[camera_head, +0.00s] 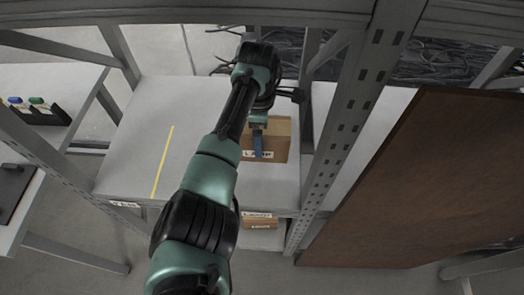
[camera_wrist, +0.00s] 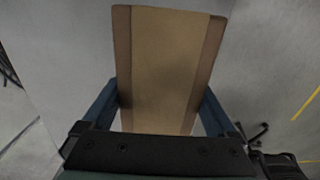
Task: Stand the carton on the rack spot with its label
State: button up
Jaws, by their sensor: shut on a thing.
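A brown cardboard carton (camera_head: 279,140) with a white label on its front is on or just above the right part of the rack's grey upper shelf (camera_head: 140,130). The label seems to read "LAMP", partly covered by a blue finger. My gripper (camera_head: 258,148) is shut on the carton. In the wrist view the carton (camera_wrist: 165,70) fills the middle, between the two blue fingers. I cannot tell whether its base touches the shelf. The shelf's front edge bears a label at the right (camera_head: 257,215), below the carton, and another at the left (camera_head: 125,204).
A yellow line (camera_head: 162,160) divides the shelf; its left part is clear. A perforated upright (camera_head: 338,140) stands close right of the carton. Another labelled carton (camera_head: 260,224) sits on the level below. A brown board (camera_head: 430,180) is at right, a side table (camera_head: 50,80) at left.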

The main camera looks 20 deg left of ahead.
jog(key=f, duration=0.3)
jog(key=shift+s, duration=0.2)
jog(key=shift+w+f+b, duration=0.1)
jog(key=shift+f+b, duration=0.8)
jog(key=shift+f, duration=1.4)
jog(key=shift+f, duration=0.1)
jog(key=o, duration=1.5)
jog(key=shift+o, duration=0.2)
notch_tip(320, 180, up, 12)
jog(key=shift+r+p, duration=0.1)
jog(key=shift+p, duration=1.1)
